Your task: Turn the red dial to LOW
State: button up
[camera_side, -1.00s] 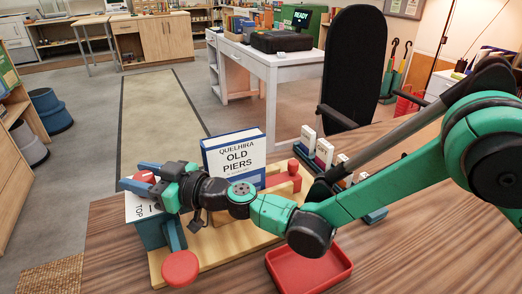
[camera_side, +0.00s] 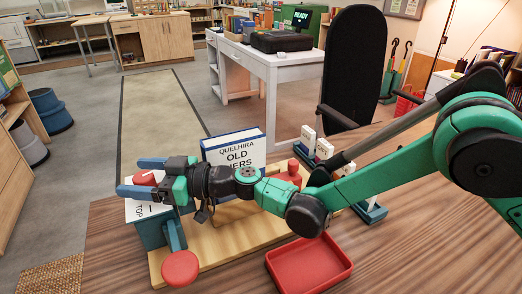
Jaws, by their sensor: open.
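The red dial (camera_side: 146,179) sits on the white top plate of a teal box (camera_side: 150,234) at the left end of a wooden board. The plate shows the letters "TOP" and a mark; LOW cannot be read, and much of the plate is hidden by my gripper. My gripper (camera_side: 138,178) is open, its two blue fingers spread on the far and near sides of the dial. The dial shows between them; I cannot tell whether either finger touches it. Its pointer direction cannot be made out.
A red disc (camera_side: 180,268) on a teal lever stands in front of the box. A red tray (camera_side: 309,266) lies front right. Several small labelled blocks stand in a teal rack (camera_side: 371,213). Bare tabletop lies at front left.

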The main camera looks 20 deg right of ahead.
jog(key=shift+r, duration=0.1)
notch_tip(320, 180, up, 20)
dwell(0.4)
jog(key=shift+o, duration=0.2)
jog(key=n+g+h, duration=0.1)
jog(key=g+h, duration=0.2)
send_over(145, 176)
jog(key=s, duration=0.2)
notch_tip(145, 176, down, 7)
jog(key=d+f+h, duration=0.1)
jog(key=f, duration=0.2)
jog(key=f+g+h, duration=0.1)
jog(key=f+h, duration=0.1)
jog(key=f, duration=0.1)
jog(key=d+f+m+h, duration=0.1)
jog(key=f, duration=0.2)
jog(key=shift+d+h, duration=0.35)
jog(key=shift+h, duration=0.05)
jog(key=shift+w+d+f, duration=0.1)
jog(key=shift+w+f, duration=0.05)
jog(key=shift+f, duration=0.2)
jog(key=shift+x, duration=2.6)
